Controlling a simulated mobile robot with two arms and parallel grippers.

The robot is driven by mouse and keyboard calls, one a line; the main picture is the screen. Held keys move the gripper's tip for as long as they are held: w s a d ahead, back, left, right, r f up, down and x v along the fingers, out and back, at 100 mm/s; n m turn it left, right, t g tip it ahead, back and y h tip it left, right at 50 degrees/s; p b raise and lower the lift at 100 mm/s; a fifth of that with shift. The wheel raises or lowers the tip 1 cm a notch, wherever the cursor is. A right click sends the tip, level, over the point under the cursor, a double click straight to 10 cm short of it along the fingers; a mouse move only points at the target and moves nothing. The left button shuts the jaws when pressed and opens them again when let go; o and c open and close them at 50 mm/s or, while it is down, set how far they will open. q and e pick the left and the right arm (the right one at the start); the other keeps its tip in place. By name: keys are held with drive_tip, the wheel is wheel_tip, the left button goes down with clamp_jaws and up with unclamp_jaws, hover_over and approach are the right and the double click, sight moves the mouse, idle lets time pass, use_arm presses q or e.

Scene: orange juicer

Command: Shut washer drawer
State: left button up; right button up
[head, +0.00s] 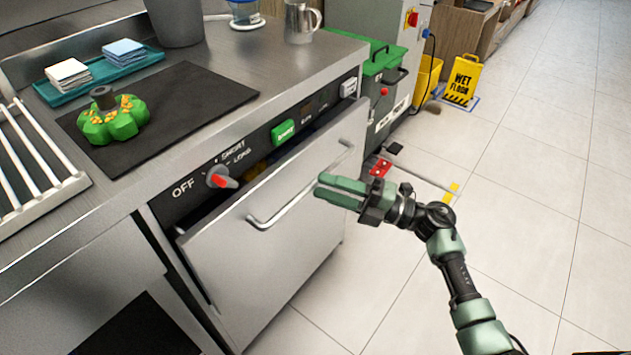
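The washer drawer (285,238) is a stainless steel front with a long bar handle (300,188), below the control panel (262,150). It stands partly open, its top edge tilted out from the counter with a dark gap behind it. My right gripper (320,188) has green fingers lying together with nothing seen between them. It points left, in front of the drawer's right part near the handle; whether it touches the drawer cannot be told. My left gripper is not in view.
The panel has a red-tipped dial (220,178). On the counter are a green object (113,120) on a black mat, a teal tray (140,62) with cloths, and a metal pitcher (299,22). A green bin (385,75) and yellow wet-floor sign (462,80) stand beyond. The right floor is clear.

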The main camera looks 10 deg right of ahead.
sight(316, 184)
drive_tip(key=shift+x, duration=1.55)
clamp_jaws()
